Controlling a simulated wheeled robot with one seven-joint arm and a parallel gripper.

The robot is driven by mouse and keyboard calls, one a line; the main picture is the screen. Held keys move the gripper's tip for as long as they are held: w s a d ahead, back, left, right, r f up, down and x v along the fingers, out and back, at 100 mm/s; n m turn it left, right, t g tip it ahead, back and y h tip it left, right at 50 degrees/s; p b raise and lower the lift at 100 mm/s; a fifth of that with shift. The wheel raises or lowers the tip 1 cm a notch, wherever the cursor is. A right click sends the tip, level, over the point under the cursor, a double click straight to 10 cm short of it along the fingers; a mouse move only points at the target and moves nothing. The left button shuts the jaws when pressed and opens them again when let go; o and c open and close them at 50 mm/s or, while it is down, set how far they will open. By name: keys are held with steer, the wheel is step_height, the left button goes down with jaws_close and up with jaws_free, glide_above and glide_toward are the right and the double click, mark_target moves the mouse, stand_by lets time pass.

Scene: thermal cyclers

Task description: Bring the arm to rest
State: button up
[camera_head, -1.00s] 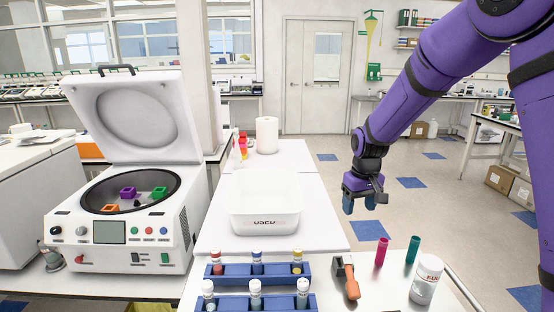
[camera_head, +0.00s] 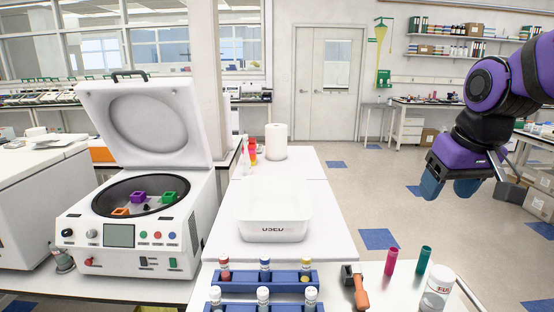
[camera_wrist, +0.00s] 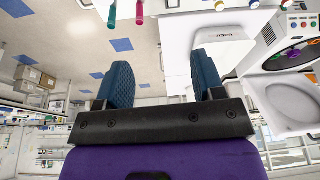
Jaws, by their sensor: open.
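My gripper (camera_head: 449,188) is raised at the right of the head view, over the open floor to the right of the bench and apart from everything. In the wrist view its two blue-padded fingers (camera_wrist: 162,82) stand apart with nothing between them. My purple arm comes in from the right edge.
An open-lidded centrifuge (camera_head: 135,225) stands at the left. A white bin (camera_head: 273,213) marked USED, blue tube racks (camera_head: 275,278), an orange-handled tool (camera_head: 356,287), a magenta tube (camera_head: 391,261), a teal tube (camera_head: 423,261) and a white bottle (camera_head: 437,287) are on the bench. The floor is clear.

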steer(key=s+d+r+m+t, duration=0.1)
steer(key=s, duration=1.2)
steer(key=shift+d+t, duration=0.2)
steer(key=shift+t, duration=0.1)
steer(key=shift+r, duration=0.1)
